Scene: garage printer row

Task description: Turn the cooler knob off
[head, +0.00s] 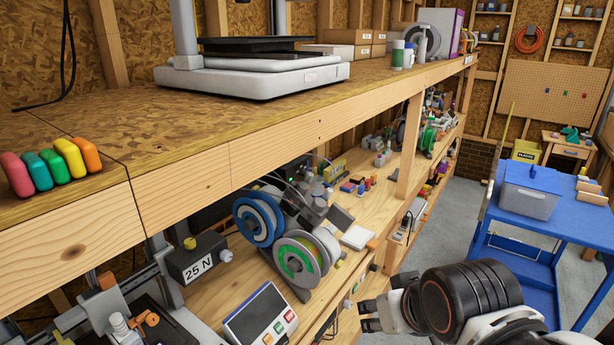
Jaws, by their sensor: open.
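I cannot tell for sure which part is the cooler knob. A small pale round knob (226,255) sticks out of the right side of a dark box marked "25 N" (187,264) on the middle shelf. Another small light knob (347,303) shows low on the shelf front, just left of my gripper. My gripper (368,316) is at the lower right, in front of the shelf edge, its fingers pointing left. It is open, with nothing seen between the fingers, and apart from the "25 N" box. My arm hides what lies behind it.
A tilted control panel (260,318) with coloured buttons sits at the shelf front. Filament spools (258,222) stand behind it. A wooden post (409,145) and the upper shelf (190,185) bound the space. A blue cart (550,222) stands at right, with open floor (445,225) between.

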